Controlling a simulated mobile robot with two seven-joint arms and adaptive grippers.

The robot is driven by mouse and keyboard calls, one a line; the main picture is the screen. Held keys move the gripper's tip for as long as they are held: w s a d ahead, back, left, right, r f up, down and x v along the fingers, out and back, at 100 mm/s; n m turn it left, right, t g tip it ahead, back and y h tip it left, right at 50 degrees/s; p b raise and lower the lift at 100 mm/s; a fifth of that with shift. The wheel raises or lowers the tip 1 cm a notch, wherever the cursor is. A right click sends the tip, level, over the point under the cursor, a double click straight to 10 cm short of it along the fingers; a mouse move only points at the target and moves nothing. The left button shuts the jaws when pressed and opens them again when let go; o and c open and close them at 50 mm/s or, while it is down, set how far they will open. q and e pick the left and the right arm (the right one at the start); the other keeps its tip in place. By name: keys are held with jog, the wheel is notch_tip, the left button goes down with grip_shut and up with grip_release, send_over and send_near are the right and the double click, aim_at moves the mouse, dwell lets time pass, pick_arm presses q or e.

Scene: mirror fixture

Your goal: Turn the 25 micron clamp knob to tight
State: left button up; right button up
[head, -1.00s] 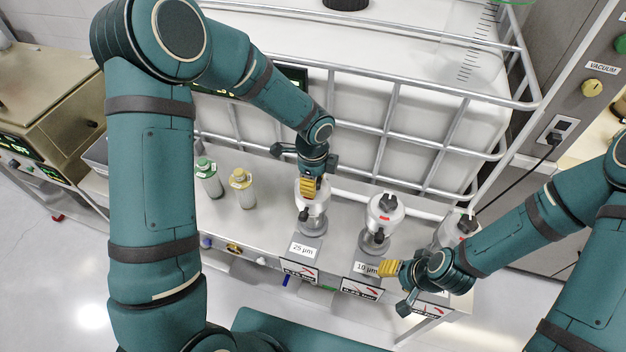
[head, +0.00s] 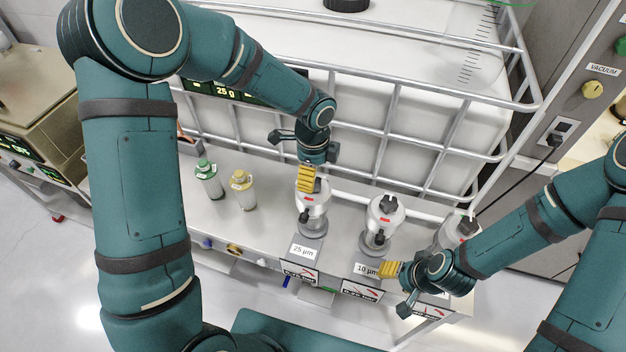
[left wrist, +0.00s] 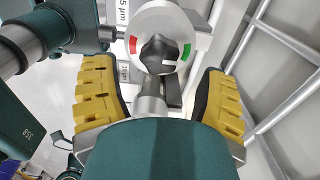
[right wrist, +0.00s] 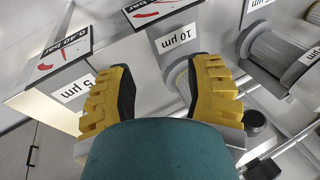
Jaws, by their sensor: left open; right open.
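The 25 micron unit (head: 312,222) is a white-capped housing on a grey base behind the label "25 µm" (head: 302,251). Its dark clamp knob (left wrist: 158,54) shows in the left wrist view on a white cap, between a red mark on the left and a green mark on the right. A small white mark sits at the knob's lower right. My left gripper (head: 307,179) is open above the cap, its yellow fingers spread either side of the knob in the left wrist view (left wrist: 160,103), apart from it. My right gripper (head: 389,269) is open near the "10 µm" label (right wrist: 178,40), holding nothing.
The 10 micron unit (head: 383,222) stands to the right, with another unit (head: 455,232) beyond it, partly behind my right arm. A green-capped bottle (head: 209,182) and a yellow-capped bottle (head: 243,190) stand left. A caged white tank (head: 400,90) borders the bench behind.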

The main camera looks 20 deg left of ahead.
pick_arm(q)
notch_tip(320, 180, up, 8)
jog(key=shift+f, duration=0.15)
dwell(0.6)
